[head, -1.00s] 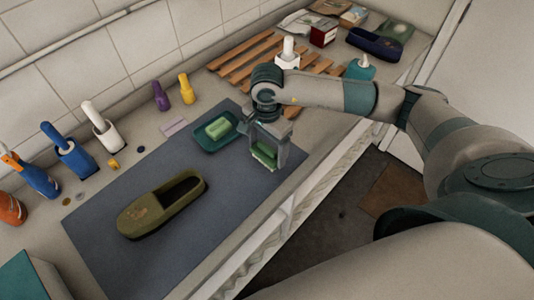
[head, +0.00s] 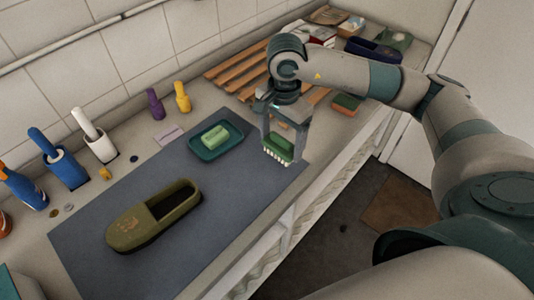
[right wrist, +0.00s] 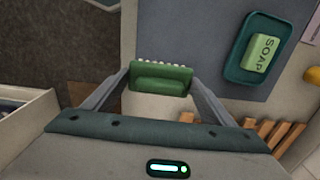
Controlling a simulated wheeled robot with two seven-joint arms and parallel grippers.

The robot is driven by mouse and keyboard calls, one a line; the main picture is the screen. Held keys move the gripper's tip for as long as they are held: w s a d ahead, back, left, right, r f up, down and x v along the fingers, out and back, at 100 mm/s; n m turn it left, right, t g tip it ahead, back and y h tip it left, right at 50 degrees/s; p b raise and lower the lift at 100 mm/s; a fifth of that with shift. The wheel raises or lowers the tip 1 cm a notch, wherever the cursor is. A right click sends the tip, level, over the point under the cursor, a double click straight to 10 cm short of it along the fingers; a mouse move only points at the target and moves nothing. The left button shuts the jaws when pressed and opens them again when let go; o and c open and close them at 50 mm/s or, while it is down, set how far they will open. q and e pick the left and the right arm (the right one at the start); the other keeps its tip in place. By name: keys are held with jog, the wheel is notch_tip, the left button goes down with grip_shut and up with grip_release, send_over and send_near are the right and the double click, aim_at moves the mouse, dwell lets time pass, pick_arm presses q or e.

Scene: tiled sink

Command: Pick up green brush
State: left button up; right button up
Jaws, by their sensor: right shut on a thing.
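The green brush (head: 279,149) with pale bristles is between the fingers of my right gripper (head: 280,143), near the right edge of the grey mat. In the right wrist view the green brush (right wrist: 160,78) spans the gap between both fingertips, its bristles pointing away from the wrist camera. My right gripper (right wrist: 160,80) is shut on it. The brush looks held above the counter, though the exact height is hard to tell. My left gripper is not in view.
A teal dish (head: 216,141) with green soap (head: 215,137) sits on the mat (head: 225,205), left of the brush. An olive slipper (head: 153,217) lies further left. A wooden slatted rack (head: 240,68) and a sponge (head: 347,104) are behind. The counter edge drops off at right.

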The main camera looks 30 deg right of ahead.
jog(key=s+d+r+b, duration=0.3)
jog(key=d+r, duration=0.1)
jog(key=d, duration=0.3)
jog(key=shift+r, duration=0.35)
jog(key=shift+o, duration=0.9)
jog(key=shift+s, duration=0.1)
jog(key=a+f+n, duration=0.2)
jog(key=a+n, duration=0.5)
jog(key=a+f+n, duration=0.3)
jog(key=a+n, duration=0.4)
jog(key=shift+a, duration=0.35)
jog(key=shift+a+n, duration=0.15)
jog(key=shift+n, duration=0.15)
